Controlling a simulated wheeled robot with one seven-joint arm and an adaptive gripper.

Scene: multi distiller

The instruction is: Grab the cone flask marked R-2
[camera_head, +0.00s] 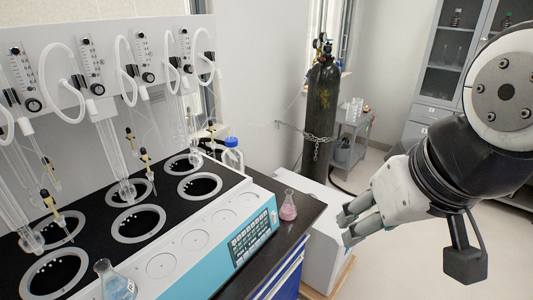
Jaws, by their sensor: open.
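A cone flask with pink contents (288,206) stands upright on the dark bench top, near its right end and beside the distiller's control panel. A second cone flask with pale blue contents (116,281) stands at the lower left, at the front of the distiller. I cannot read any R-2 mark on either flask. My gripper (346,226) is open and empty. It is to the right of the pink flask, apart from it, beyond the bench edge, with its fingers pointing left.
The multi distiller (150,245), with several ringed wells and hanging glass tubes, fills the left. A blue-capped bottle (232,155) stands behind it. A black gas cylinder (321,110) is chained at the back. A white box (316,215) is below my gripper. Open floor lies at right.

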